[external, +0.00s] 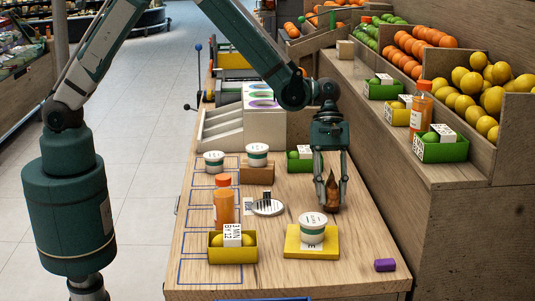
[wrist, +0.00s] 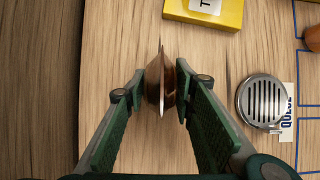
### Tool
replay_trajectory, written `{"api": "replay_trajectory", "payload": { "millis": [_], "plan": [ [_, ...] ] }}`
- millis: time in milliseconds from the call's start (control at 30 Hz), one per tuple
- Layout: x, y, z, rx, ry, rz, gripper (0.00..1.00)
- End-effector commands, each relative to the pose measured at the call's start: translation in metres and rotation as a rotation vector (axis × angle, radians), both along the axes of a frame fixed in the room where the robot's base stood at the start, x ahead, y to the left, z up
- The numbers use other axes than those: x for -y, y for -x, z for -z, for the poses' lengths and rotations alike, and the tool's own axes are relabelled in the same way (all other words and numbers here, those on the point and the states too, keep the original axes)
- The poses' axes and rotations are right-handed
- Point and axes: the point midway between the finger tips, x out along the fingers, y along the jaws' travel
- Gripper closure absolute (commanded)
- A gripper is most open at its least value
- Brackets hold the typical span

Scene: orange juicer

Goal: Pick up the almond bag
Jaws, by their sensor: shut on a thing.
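The almond bag appears to be the small brown, pointed bag (external: 332,192) at the right part of the wooden table. In the wrist view the bag (wrist: 160,82) is seen narrow, edge on, between the two green fingers. My gripper (external: 331,197) points down and is shut on it, with a finger touching each side. The bag's lower end is at or very near the table top; I cannot tell whether it touches. Its label is not readable.
A yellow board (external: 297,251) with a white tub (external: 312,228) is in front of the bag. A round metal grille (external: 267,207) lies to the left. A green box (external: 299,162) stands behind. A purple cylinder (external: 385,265) lies front right. Fruit shelves (external: 465,165) rise at right.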

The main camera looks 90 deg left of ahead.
Motion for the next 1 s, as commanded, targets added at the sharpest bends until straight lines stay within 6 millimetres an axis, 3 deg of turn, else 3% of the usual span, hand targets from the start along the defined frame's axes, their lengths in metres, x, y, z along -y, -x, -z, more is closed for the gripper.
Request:
{"api": "replay_trajectory", "payload": {
  "millis": [600,1000],
  "plan": [
    [0.000,0.000,-0.080,0.000,0.000,0.000,0.86],
    [0.000,0.000,-0.092,0.000,0.000,0.000,0.86]
  ]
}}
